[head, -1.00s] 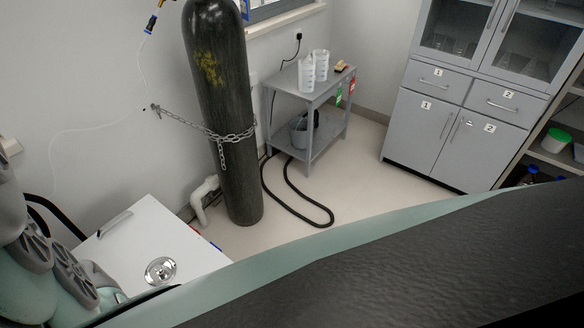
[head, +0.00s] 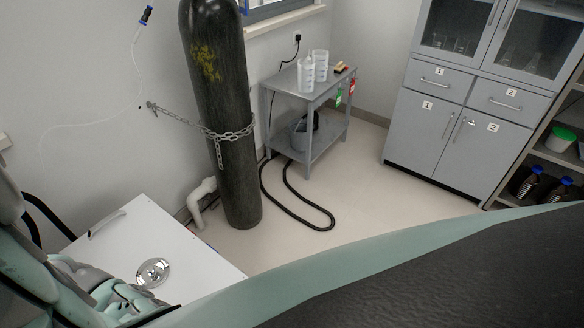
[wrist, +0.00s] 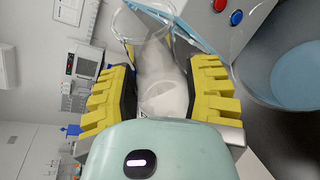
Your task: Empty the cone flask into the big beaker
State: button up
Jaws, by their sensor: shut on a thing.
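In the wrist view, my gripper (wrist: 160,82) has its two yellow-padded fingers shut on the clear cone flask (wrist: 164,92). The flask lies lengthwise between the pads, and its narrow part points toward the top of the picture. A large round clear vessel (wrist: 297,78), which looks like the big beaker, is at the right edge with a bluish area inside. It is apart from the flask and partly cut off. I cannot tell how much liquid the flask holds. The head view does not show the gripper or the flask.
A device with red and blue buttons (wrist: 228,14) is near the flask. In the head view, a black gas cylinder (head: 225,120) is chained to the wall. Grey cabinets (head: 455,110) stand right; open floor lies between.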

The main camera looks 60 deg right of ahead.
jog(key=shift+r+n+t+h+b, duration=0.3)
jog(key=shift+r+n+h+b, duration=0.1)
jog(key=shift+n, duration=0.6)
jog(key=shift+s+a+f+n+b, duration=0.15)
jog(key=shift+f+n+b, duration=0.15)
jog(key=shift+f+b, duration=0.5)
jog(key=shift+s+a+f+n+h+b, duration=0.1)
jog(key=shift+s+f+n+h+b, duration=0.25)
jog(key=shift+f+b, duration=0.25)
jog(key=shift+s+a+n+t+h, duration=0.15)
jog(key=shift+n+t+h, duration=0.1)
jog(key=shift+n+t, duration=0.25)
jog(key=shift+s+a+f+n+t+p, duration=0.15)
jog(key=shift+s+f+n+t+p, duration=0.1)
jog(key=shift+f+n, duration=0.25)
jog(key=shift+s+a+f+n+t+p, duration=0.1)
jog(key=shift+s+f+n+t+p, duration=0.1)
jog(key=shift+f+n, duration=0.25)
jog(key=shift+n+t+h, duration=0.35)
jog(key=shift+n+h, duration=0.15)
jog(key=shift+s+a+f+b, duration=0.1)
jog(key=shift+f+b, duration=0.55)
jog(key=shift+f, duration=1)
jog(key=shift+a+f+b, duration=0.1)
jog(key=shift+f+b, duration=0.5)
jog(key=shift+f, duration=1)
jog(key=shift+s, duration=0.1)
